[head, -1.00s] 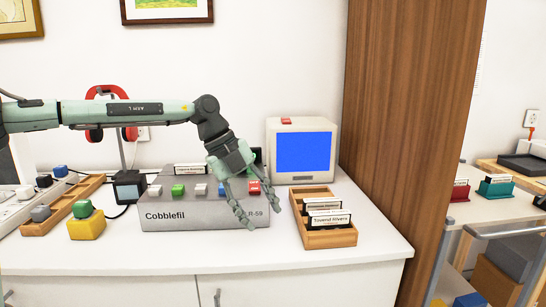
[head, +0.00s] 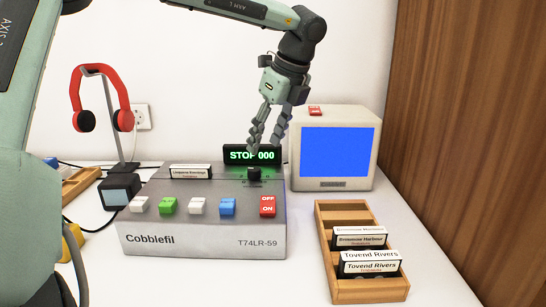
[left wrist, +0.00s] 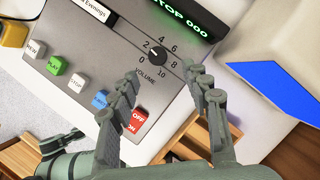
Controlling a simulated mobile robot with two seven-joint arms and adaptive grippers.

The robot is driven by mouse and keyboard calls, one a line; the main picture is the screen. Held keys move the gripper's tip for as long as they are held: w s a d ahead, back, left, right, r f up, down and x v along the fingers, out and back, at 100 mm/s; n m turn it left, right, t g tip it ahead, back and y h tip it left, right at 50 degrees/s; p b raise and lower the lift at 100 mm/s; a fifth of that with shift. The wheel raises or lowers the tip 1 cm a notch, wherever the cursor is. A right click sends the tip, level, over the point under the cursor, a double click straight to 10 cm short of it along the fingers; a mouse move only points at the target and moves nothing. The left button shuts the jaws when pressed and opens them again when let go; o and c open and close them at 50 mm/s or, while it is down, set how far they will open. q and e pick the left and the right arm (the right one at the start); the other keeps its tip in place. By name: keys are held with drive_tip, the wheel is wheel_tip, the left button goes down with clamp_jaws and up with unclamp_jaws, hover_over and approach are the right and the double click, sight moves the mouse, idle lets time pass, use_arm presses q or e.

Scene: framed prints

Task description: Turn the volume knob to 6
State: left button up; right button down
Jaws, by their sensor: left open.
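The volume knob (head: 254,173) is a small black dial on the grey Cobblefil tape machine (head: 190,240). In the left wrist view the knob (left wrist: 157,53) sits inside a printed scale from 0 to 10, marked VOLUME. Its pale mark seems to point toward the 2 side. My left gripper (head: 264,146) is open and empty, pointing down above the knob. In the left wrist view its fingers (left wrist: 160,78) are spread apart, with the knob beyond the gap between their tips and not touched. My right gripper is out of view.
A green display (head: 252,156) reading STOP 000 stands behind the knob. Coloured keys and a red OFF/ON switch (head: 267,206) line the front. A blue-screen monitor (head: 335,183) and a wooden cassette tray (head: 368,290) stand to the right. Red headphones (head: 100,78) hang at left.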

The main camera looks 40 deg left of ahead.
sight(255, 169)
use_arm(q)
drive_tip(key=shift+a+f, duration=0.15)
drive_tip(key=shift+f, duration=0.25)
drive_tip(key=x, duration=0.6)
drive_tip(key=shift+s+p, duration=0.25)
drive_tip(key=shift+p, duration=0.15)
drive_tip(key=shift+a+f, duration=0.2)
drive_tip(key=shift+f, duration=0.15)
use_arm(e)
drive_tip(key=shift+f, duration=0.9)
use_arm(q)
drive_tip(key=shift+c, duration=0.5)
drive_tip(key=shift+w, duration=0.1)
clamp_jaws()
